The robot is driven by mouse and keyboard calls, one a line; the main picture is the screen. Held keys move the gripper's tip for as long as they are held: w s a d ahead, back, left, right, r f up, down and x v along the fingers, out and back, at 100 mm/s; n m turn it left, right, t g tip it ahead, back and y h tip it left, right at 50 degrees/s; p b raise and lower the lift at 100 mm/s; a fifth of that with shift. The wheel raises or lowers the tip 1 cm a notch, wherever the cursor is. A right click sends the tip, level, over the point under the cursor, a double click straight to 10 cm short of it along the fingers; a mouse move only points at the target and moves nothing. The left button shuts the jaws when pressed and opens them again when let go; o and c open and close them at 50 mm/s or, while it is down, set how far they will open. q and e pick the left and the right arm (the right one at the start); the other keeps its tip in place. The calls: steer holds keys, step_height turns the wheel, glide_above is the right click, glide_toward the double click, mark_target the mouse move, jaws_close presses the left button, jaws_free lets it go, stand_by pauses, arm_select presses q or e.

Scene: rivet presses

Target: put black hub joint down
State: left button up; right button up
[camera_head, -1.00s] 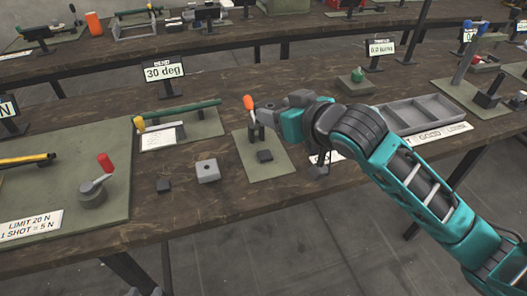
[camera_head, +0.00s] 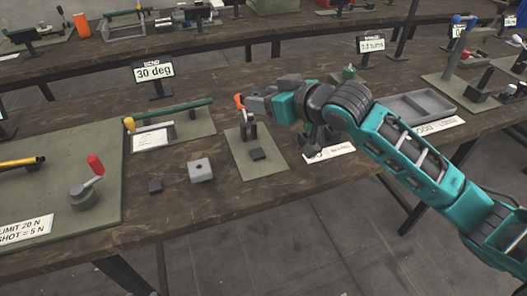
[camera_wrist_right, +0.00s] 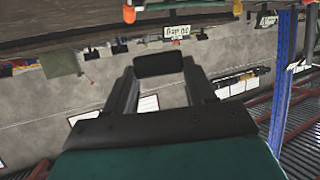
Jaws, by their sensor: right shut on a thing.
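My right gripper (camera_head: 256,104) is at the left end of its teal arm, above the small green mat and close to the orange-tipped press handle (camera_head: 239,101). In the right wrist view its two dark fingers (camera_wrist_right: 160,82) are shut on a dark, block-shaped piece, the black hub joint (camera_wrist_right: 158,65), held at the fingertips. In the head view the held piece cannot be made out clearly against the gripper. The gripper hides part of the press. My left gripper is not in view.
A black block (camera_head: 257,154) lies on the small mat (camera_head: 268,170). A grey block with a hole (camera_head: 201,171) and a small dark block (camera_head: 155,186) stand on bare wood to the left. A grey divided tray (camera_head: 418,106) is at right. The front wood is clear.

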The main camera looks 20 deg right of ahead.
step_height(320, 180, down, 12)
steer(key=shift+r+b, duration=0.25)
steer(key=shift+b, duration=0.5)
step_height(320, 180, down, 3)
steer(key=shift+f, duration=0.1)
steer(key=shift+f, duration=0.1)
steer(key=shift+f, duration=0.15)
steer(key=o, duration=1)
